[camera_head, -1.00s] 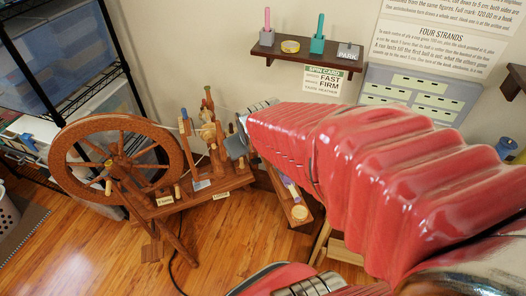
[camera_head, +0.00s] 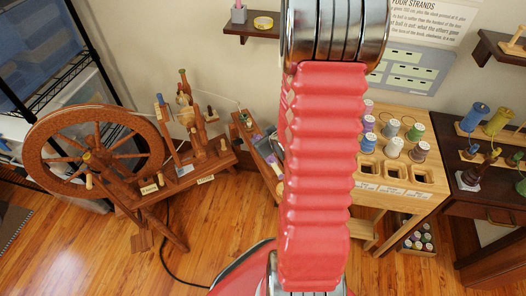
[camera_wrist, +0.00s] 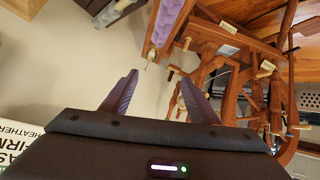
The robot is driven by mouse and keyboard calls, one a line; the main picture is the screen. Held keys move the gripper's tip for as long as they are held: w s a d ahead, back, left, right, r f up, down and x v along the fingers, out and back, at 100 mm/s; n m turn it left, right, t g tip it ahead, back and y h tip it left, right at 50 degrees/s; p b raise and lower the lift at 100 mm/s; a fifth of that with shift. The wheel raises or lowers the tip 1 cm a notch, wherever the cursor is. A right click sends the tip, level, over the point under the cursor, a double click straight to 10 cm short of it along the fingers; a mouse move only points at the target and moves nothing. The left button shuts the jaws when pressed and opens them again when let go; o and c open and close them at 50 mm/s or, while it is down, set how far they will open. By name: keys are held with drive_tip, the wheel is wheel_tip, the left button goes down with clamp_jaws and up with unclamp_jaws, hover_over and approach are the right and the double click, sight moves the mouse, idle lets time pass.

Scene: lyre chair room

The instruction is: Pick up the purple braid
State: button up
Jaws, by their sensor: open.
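A lumpy purple length that looks like the purple braid (camera_wrist: 172,18) lies in a narrow wooden trough at the top of the wrist view. In the head view, a small purple patch (camera_head: 279,162) shows in the trough beside my red arm, which hides part of it. My gripper (camera_wrist: 158,90) is open and empty in the wrist view, its two dark fingers spread apart. The braid is beyond the fingertips, a little right of centre, and not touching them. My gripper is not visible in the head view.
A spinning wheel (camera_head: 95,155) stands left of the trough. A light wooden stand (camera_head: 398,180) with several spools is to the right, and a dark table (camera_head: 500,200) beyond it. A wall shelf (camera_head: 250,29) is above. Open floor lies in front.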

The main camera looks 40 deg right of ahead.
drive_tip(key=t, duration=0.1)
hover_over(271, 157)
drive_tip(key=s+a, duration=0.2)
drive_tip(key=s, duration=0.1)
drive_tip(key=shift+m, duration=0.4)
drive_tip(key=f, duration=0.6)
drive_tip(key=shift+w+d+f, duration=0.15)
drive_tip(key=shift+d, duration=0.05)
drive_tip(key=s+f+t, duration=0.1)
drive_tip(key=s+f, duration=0.1)
drive_tip(key=s+f+m+t, duration=0.1)
drive_tip(key=s+f, duration=0.1)
drive_tip(key=shift+s+f+m, duration=0.15)
drive_tip(key=shift+f+m, duration=0.05)
drive_tip(key=shift+m, duration=0.1)
drive_tip(key=shift+s+a+f+t, duration=0.1)
drive_tip(key=shift+s+t, duration=0.2)
drive_tip(key=shift+t, duration=0.1)
drive_tip(key=shift+w, duration=0.1)
drive_tip(key=x, duration=0.8)
drive_tip(key=shift+w+f, duration=0.15)
drive_tip(key=shift+f, duration=0.05)
drive_tip(key=shift+w, duration=0.1)
drive_tip(key=shift+x, duration=2.55)
drive_tip(key=shift+c, duration=0.6)
